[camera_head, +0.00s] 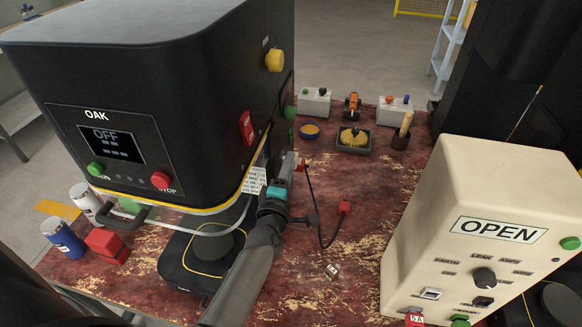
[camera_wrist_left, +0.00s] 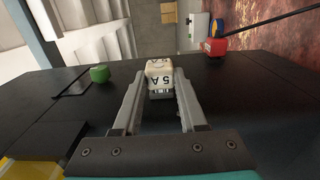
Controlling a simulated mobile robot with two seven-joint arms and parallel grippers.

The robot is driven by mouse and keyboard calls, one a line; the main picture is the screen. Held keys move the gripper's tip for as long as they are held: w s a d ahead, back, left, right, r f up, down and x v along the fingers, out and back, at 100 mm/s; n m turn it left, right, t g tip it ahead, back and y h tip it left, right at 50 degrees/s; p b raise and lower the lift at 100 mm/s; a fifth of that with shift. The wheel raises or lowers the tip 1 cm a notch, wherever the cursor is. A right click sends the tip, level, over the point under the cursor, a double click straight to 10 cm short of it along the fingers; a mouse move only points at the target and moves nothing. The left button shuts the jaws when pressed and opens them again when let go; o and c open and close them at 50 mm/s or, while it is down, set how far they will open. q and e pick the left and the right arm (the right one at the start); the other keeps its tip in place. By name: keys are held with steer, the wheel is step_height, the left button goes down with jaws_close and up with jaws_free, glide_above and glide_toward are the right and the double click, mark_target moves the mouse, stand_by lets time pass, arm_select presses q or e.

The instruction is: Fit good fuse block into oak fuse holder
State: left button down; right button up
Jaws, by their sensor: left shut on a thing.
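My left gripper (camera_head: 288,160) is beside the right side of the black OAK machine (camera_head: 185,95). In the left wrist view its two fingers (camera_wrist_left: 160,88) are shut on a pale fuse block (camera_wrist_left: 159,78) marked "5 A". The held block is over or against a black surface (camera_wrist_left: 250,95); I cannot tell whether it touches. I cannot make out the oak fuse holder, which may be hidden by the block and fingers. Another small pale block (camera_head: 332,270) with dark marks lies on the table. My right gripper is not in view.
A red piece (camera_wrist_left: 215,47) with a black cord is close to the fingers. A red plug-like piece (camera_head: 345,207) lies on the worn red table (camera_head: 300,290). The cream OPEN box (camera_head: 420,225) stands at right. A tray (camera_head: 353,150), bowl and small boxes stand at the back.

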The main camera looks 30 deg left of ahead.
arm_select(q)
steer(key=shift+c, duration=1.9)
jaws_free()
steer(key=v, duration=1.5)
steer(key=shift+s, duration=0.1)
